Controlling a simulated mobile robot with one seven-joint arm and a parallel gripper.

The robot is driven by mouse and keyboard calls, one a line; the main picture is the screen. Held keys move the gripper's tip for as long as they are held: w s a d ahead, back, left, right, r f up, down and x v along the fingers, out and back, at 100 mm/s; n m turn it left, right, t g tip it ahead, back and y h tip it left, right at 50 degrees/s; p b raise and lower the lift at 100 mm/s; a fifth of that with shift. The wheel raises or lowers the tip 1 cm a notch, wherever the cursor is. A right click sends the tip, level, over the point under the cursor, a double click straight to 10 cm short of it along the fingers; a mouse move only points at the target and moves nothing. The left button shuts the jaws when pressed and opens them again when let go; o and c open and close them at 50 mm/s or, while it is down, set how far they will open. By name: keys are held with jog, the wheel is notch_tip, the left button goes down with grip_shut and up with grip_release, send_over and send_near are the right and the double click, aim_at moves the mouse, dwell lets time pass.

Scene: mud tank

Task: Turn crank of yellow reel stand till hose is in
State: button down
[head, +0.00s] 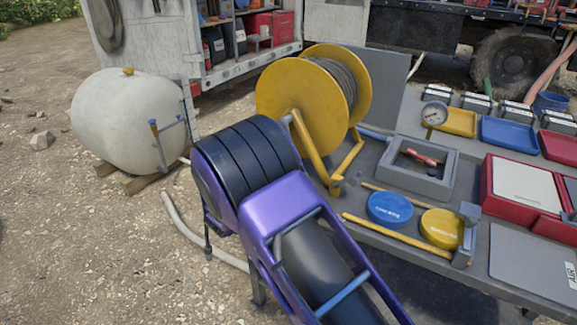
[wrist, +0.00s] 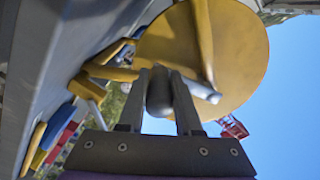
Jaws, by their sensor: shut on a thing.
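The yellow reel (head: 292,88) stands at the edge of the grey bench, with dark grey hose (head: 345,75) wound between its two discs. Its yellow stand (head: 312,150) has slanted legs. In the wrist view the reel's yellow disc (wrist: 240,50) fills the upper middle, with a yellow bar (wrist: 203,35) and a grey axle end (wrist: 207,95) in front. My gripper (wrist: 160,85) is shut on the dark crank handle (wrist: 159,95), which sits between its two fingers. In the head view my purple and black arm hides the gripper and handle.
A pale hose (head: 187,232) lies on the gravel left of my arm. A white tank (head: 125,120) stands at left. The bench (head: 375,235) holds a grey tray (head: 418,165), blue lid (head: 390,208), yellow lid (head: 441,228), gauge (head: 434,113) and red case (head: 525,190).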

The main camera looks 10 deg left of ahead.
jog(key=w+a+r+m, duration=0.2)
jog(key=a+m, duration=0.5)
jog(key=m, duration=0.2)
jog(key=shift+w+a+r, duration=0.2)
jog(key=shift+w+r, duration=0.05)
jog(key=shift+w, duration=0.15)
jog(key=shift+m, duration=0.3)
jog(key=c, duration=0.6)
grip_release()
jog(key=shift+d, duration=0.1)
jog(key=shift+f, duration=0.1)
jog(key=shift+s, duration=0.1)
